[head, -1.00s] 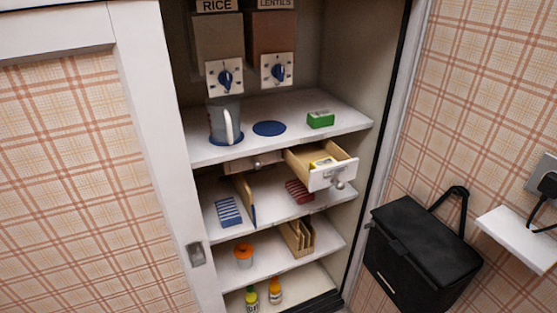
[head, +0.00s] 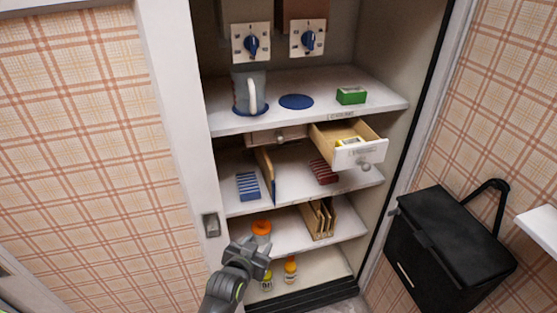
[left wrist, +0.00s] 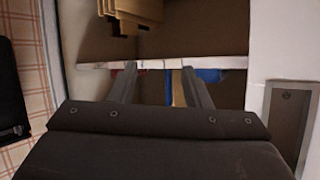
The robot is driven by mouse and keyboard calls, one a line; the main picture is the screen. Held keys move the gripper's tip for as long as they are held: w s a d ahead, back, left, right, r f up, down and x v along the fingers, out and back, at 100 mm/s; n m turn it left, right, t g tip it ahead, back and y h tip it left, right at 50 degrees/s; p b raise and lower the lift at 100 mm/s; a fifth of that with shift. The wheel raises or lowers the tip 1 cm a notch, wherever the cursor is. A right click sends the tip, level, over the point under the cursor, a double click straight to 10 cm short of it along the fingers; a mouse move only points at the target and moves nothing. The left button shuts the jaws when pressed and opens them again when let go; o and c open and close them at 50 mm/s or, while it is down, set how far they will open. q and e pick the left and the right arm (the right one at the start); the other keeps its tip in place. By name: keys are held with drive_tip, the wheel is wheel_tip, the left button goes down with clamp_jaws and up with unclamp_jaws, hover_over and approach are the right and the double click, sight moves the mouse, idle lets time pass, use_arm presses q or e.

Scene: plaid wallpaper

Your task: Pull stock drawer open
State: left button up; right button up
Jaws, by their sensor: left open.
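Two small drawers hang side by side under the cupboard's top shelf. The right drawer (head: 362,152) is pulled out, with a white labelled front, a round knob and a yellow item inside. Its label is too small to read. The left drawer (head: 262,137) is shut, with a round knob on its front. My left gripper (head: 252,250) is low in front of the cupboard, below and left of both drawers and apart from them. In the left wrist view the left gripper (left wrist: 160,72) has its fingers apart with nothing held. My right gripper is out of view.
A jug (head: 247,93) and a green box (head: 351,96) stand on the top shelf. Below are a blue stack (head: 248,186), a red stack (head: 323,171), a wooden rack (head: 320,220) and an orange-lidded jar (head: 261,228). A black bag (head: 440,240) hangs at the right.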

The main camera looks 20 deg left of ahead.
use_arm(q)
wheel_tip(320, 180, up, 10)
drive_tip(key=w+t, duration=0.1)
drive_tip(key=t, duration=0.1)
drive_tip(key=t+b, duration=0.1)
drive_tip(key=t, duration=0.2)
approach(279, 142)
drive_tip(key=w, duration=0.9)
drive_tip(key=shift+p, duration=0.35)
drive_tip(key=shift+c, duration=0.4)
drive_tip(key=shift+s, duration=0.1)
clamp_jaws()
